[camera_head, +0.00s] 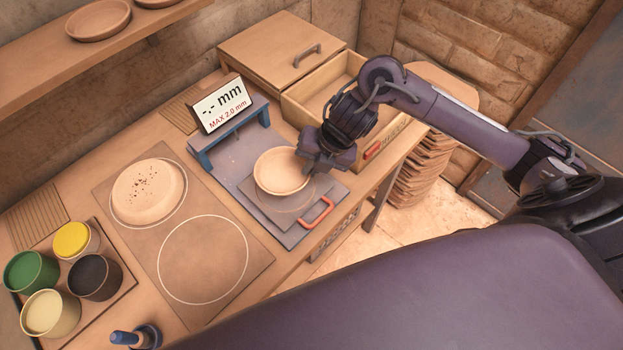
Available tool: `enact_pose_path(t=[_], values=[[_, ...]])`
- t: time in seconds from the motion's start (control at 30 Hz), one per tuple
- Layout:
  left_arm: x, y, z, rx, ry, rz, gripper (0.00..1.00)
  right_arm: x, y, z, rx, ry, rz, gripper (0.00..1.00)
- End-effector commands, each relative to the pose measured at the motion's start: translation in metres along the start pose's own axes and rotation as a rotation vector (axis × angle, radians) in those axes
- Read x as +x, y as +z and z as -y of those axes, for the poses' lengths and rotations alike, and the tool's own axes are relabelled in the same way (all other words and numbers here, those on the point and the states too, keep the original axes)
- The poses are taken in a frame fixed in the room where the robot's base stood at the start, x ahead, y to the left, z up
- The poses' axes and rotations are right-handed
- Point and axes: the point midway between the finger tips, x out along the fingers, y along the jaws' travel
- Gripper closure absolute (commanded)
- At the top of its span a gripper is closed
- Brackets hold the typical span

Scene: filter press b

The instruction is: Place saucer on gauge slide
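A pale clay saucer (281,172) is over the gauge slide (258,212), a grey plate with a darker square, part of a ring outline and a red handle (318,213). The saucer hides much of the square; I cannot tell whether it touches the slide or is slightly above it. My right gripper (308,166) is at the saucer's right rim and appears shut on it; the fingertips are partly hidden. The blue gauge frame (228,137) stands behind, with a display (222,105) reading "-.- mm, MAX 2.0 mm".
A speckled saucer (148,192) lies in one ring of the mat (150,245); the other ring is empty. Several coloured pots (72,241) stand at left. A wooden box (282,50) has an open drawer (312,92). A blue-handled tool (126,338) is near the front.

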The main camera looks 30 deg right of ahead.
Motion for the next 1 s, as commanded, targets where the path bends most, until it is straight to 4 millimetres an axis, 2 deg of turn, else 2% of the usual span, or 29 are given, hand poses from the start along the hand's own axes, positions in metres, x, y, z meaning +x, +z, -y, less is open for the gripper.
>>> enact_pose_path(t=[0.17,0.3,0.43,0.77,0.83,1.0], values=[[-0.001,0.0,0.001,0.0,-0.001,0.0,0.64,0.013,0.0,0.005,0.002,0.001,-0.001,1.0],[-0.002,0.0,0.001,0.0,-0.001,0.0,0.64,0.034,-0.001,0.013,0.003,0.0,-0.003,1.0],[-0.002,0.0,0.001,0.0,-0.001,0.0,0.64,0.045,0.0,0.018,0.001,0.001,-0.001,1.0],[0.0,0.0,0.0,0.001,0.0,0.0,0.64,0.049,0.0,0.018,-0.001,0.002,0.001,1.0],[-0.001,0.0,0.0,0.001,0.0,0.0,0.64,0.048,0.0,0.018,-0.001,0.001,0.001,0.89],[-0.001,0.0,0.0,0.002,0.0,0.0,0.64,0.048,0.0,0.018,-0.001,0.001,0.001,0.87]])
